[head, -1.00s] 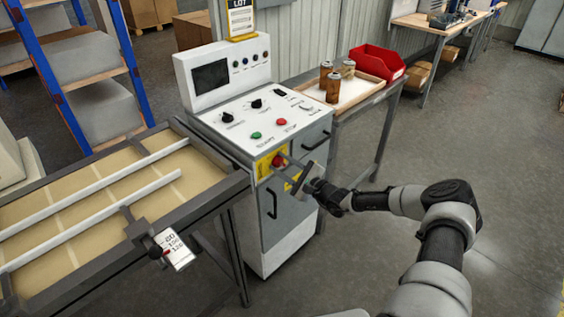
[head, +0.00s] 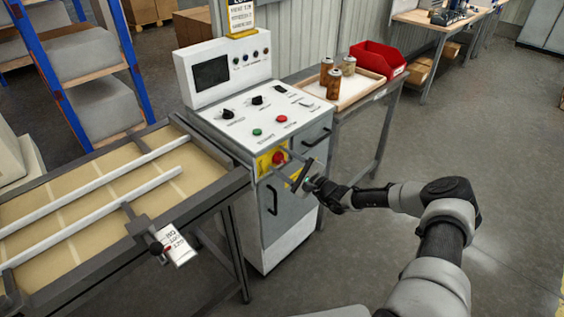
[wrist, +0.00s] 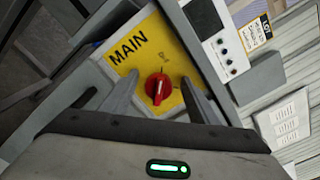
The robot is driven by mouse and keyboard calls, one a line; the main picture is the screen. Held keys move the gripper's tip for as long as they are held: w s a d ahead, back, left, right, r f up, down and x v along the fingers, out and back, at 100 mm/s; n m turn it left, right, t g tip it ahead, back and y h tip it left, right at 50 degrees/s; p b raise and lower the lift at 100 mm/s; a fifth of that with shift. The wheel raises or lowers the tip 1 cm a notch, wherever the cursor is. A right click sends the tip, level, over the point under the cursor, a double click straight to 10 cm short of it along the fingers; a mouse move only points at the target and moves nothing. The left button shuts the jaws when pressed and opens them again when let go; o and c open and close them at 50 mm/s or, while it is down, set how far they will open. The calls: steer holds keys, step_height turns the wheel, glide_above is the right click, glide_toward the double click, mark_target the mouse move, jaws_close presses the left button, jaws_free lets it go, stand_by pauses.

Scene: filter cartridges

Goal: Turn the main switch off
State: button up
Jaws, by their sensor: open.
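The main switch (wrist: 158,88) is a red rotary knob on a yellow plate (wrist: 135,52) marked MAIN in the wrist view. In the head view the red knob (head: 278,158) sits on the front of the grey control cabinet (head: 290,205), below its sloped panel. My gripper (wrist: 160,95) is open, with one finger on each side of the knob in the wrist view. I see gaps between the fingers and the knob and cannot tell the remaining depth. In the head view my gripper (head: 290,165) is in front of the cabinet, its fingers pointing at the yellow plate.
The sloped panel has a green button (head: 257,132), a red button (head: 282,119) and black knobs. A cabinet door handle (head: 272,200) is below the switch. A conveyor frame (head: 238,180) stands at left. A table with a wooden tray (head: 362,91) stands at right.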

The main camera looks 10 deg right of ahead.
steer(key=v, duration=1.7)
steer(key=shift+s+d, duration=0.15)
steer(key=shift+r, duration=0.1)
